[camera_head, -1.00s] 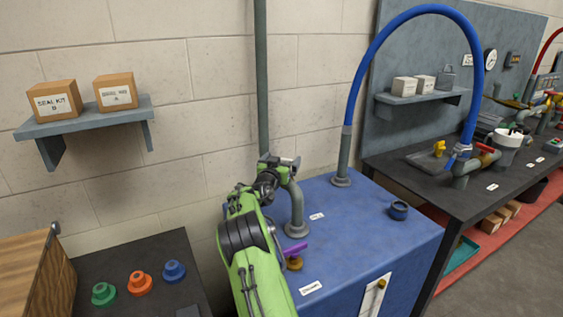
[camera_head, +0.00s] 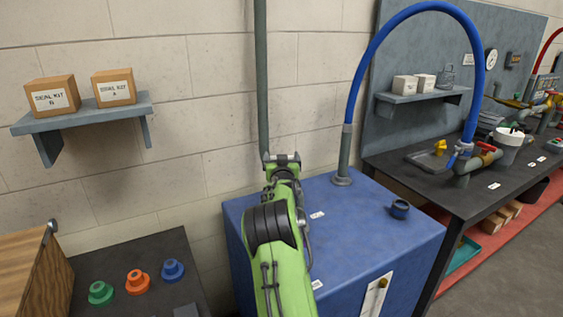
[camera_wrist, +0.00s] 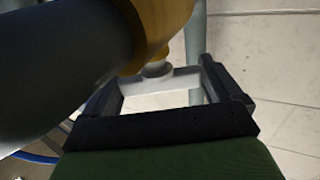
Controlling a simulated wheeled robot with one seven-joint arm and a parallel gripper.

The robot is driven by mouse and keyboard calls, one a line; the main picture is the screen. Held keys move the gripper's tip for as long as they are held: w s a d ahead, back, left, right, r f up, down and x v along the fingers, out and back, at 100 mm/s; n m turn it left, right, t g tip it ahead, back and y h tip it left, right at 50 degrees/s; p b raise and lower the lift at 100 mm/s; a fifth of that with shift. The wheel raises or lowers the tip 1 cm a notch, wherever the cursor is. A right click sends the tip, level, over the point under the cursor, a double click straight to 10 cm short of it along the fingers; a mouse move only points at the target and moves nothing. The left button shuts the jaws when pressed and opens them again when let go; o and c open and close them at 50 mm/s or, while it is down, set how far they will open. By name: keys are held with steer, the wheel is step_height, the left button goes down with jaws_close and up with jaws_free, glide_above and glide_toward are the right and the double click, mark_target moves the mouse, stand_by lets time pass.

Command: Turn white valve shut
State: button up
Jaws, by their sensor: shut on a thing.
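In the wrist view, the white valve handle (camera_wrist: 170,80) lies across the gap between the two dark fingers of my gripper (camera_wrist: 162,90). The fingers are shut on the handle's ends. The handle sits on a short brass stem beside a brass collar (camera_wrist: 165,22) on a thick grey pipe (camera_wrist: 55,50). In the head view, my gripper (camera_head: 284,160) is at the far edge of the blue tank (camera_head: 385,238), by the wall. The white valve is hidden there behind my gripper and arm.
A thin grey vertical pipe (camera_head: 262,80) runs up the wall close to my gripper. A blue hose (camera_head: 360,65) arches over the tank to the right. A shelf (camera_head: 85,112) with two boxes hangs at left. Green, orange and blue knobs stand at lower left.

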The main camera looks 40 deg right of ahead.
steer(key=shift+n+t+y, duration=1)
steer(key=shift+n+y, duration=0.1)
steer(key=shift+y, duration=0.3)
steer(key=o, duration=0.7)
steer(key=b+v, duration=0.1)
steer(key=v, duration=1.4)
steer(key=shift+s, duration=0.45)
